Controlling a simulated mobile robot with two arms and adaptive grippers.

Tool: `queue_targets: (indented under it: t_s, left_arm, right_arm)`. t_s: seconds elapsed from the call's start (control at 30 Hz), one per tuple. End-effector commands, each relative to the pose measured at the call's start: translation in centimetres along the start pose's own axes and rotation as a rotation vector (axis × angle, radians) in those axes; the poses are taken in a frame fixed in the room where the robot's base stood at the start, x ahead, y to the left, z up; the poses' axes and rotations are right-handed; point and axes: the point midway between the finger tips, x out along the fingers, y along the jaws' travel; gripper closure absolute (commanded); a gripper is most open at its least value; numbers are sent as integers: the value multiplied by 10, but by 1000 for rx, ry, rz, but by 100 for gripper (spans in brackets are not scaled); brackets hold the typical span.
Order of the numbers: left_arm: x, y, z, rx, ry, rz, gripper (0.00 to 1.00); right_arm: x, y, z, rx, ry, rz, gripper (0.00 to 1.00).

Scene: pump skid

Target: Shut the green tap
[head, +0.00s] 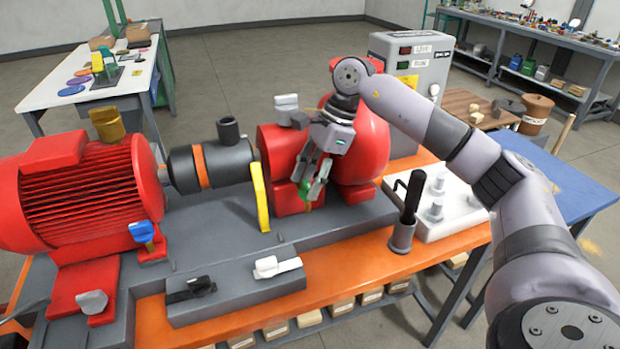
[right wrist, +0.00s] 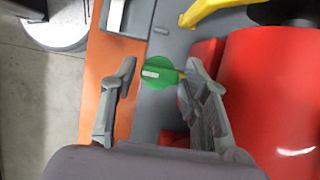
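The green tap (right wrist: 161,73) shows in the right wrist view as a round green knob with a pale bar on its face. In the head view only a little green (head: 305,188) shows, low at the front of the red pump, mostly behind the fingers. My right gripper (head: 313,182) points down there. In the right wrist view its fingers (right wrist: 158,76) are open on either side of the knob. The left finger is clearly apart from it; the right finger is close, and I cannot tell if it touches.
A yellow lever (head: 260,198) stands left of the gripper. A blue tap (head: 142,232), black handle (head: 190,289) and white handle (head: 278,266) sit along the front. A dark holder with a black-handled tool (head: 402,236) and a white plate (head: 450,212) stand on the right.

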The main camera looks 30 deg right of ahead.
Motion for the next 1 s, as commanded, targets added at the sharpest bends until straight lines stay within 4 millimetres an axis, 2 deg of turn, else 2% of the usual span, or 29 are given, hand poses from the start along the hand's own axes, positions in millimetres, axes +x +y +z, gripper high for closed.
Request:
queue_targets:
  t_s: [0.07,0.5,0.77,1.0]
  left_arm:
    - [0,0,0,0,0,0,78]
    - [0,0,0,0,0,0,78]
    - [2,0,0,0,-1,0,78]
    - [7,0,1,0,-1,0,78]
  right_arm:
    - [0,0,0,0,0,0,65]
    - [0,0,0,0,0,0,95]
    - [0,0,0,23,0,-9,95]
    - [1,1,0,128,0,-53,95]
